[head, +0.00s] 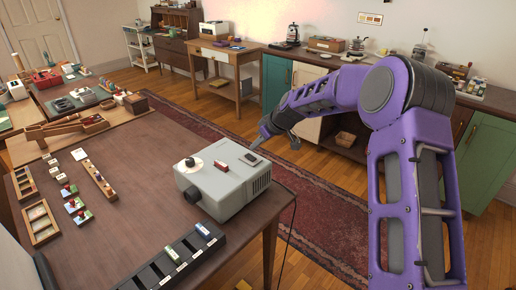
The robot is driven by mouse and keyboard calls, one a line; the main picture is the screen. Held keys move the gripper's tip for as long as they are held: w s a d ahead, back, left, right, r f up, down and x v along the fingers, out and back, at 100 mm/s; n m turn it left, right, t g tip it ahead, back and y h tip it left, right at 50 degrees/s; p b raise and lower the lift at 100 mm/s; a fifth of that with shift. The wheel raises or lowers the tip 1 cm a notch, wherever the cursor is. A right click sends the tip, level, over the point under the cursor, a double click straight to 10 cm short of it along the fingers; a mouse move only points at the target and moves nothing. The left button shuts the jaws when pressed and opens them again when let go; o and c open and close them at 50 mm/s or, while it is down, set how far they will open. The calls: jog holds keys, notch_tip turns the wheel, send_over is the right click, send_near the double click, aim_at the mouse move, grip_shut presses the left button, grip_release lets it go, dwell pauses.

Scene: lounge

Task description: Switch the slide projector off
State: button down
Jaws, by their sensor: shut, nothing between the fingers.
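The slide projector (222,195) is a pale grey box near the right edge of the brown wooden table. My gripper (258,144) is shut and empty, pointing down just beyond the projector's far right corner; contact cannot be told.
A black slotted tray (172,262) holds a few slides at the table's front. Wooden trays and several small cards (75,205) lie on the left. A cable hangs off the table's right edge. Red rug (315,225) and open floor lie beyond; cabinets line the wall.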

jog(key=s+d+f+v, duration=0.1)
jog(key=v, duration=1)
jog(key=shift+d, duration=0.15)
jog(key=shift+f, duration=0.15)
